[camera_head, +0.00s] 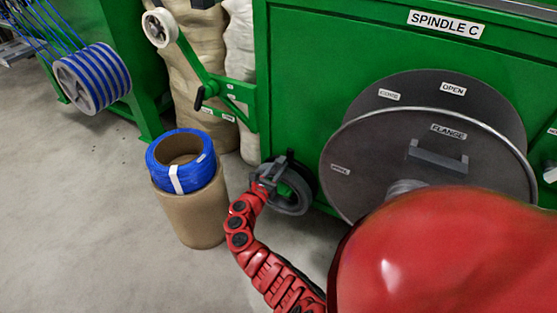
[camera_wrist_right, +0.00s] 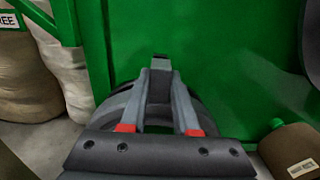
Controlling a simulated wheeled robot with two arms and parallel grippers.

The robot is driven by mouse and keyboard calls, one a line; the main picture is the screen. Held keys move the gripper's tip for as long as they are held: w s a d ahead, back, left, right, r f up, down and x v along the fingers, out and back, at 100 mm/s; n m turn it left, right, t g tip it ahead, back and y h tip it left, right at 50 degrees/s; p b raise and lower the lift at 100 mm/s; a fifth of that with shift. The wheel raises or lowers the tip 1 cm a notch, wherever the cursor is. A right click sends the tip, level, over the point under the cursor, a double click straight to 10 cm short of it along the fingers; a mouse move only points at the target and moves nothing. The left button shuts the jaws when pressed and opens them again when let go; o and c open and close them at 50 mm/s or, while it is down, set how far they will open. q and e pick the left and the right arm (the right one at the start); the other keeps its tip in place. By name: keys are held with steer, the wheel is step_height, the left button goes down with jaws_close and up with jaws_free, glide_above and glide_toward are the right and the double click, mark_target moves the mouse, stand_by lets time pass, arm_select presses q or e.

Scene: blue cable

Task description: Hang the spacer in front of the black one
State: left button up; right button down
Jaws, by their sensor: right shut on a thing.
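My right gripper (camera_head: 272,172) is shut on a grey ring-shaped spacer (camera_head: 291,209) low in front of the green machine. A black ring (camera_head: 309,173) shows just behind the spacer, partly hidden by it and the gripper. In the right wrist view, the gripper (camera_wrist_right: 160,77) has its fingers drawn together at the far end, and the grey spacer (camera_wrist_right: 209,116) shows on both sides of them. The spacer stands roughly upright. I cannot tell whether it touches the black ring or a support. My left gripper is not in view.
The large grey flange disc (camera_head: 370,150) stands right of the spacer. A blue cable coil (camera_head: 205,172) sits on a brown cylinder (camera_head: 190,220) to the left. A green arm with a white roller (camera_head: 160,27) projects above. Grey floor is clear at lower left.

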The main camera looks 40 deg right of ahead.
steer(key=shift+f, duration=0.45)
stand_by(0.6)
steer(key=c, duration=0.6)
jaws_free()
steer(key=shift+o, duration=0.3)
steer(key=o, duration=0.5)
steer(key=shift+o, duration=0.2)
steer(key=shift+r+p, duration=2.45)
steer(key=shift+p, duration=0.25)
steer(key=shift+p+v, duration=0.75)
steer(key=shift+v, duration=0.8)
stand_by(0.4)
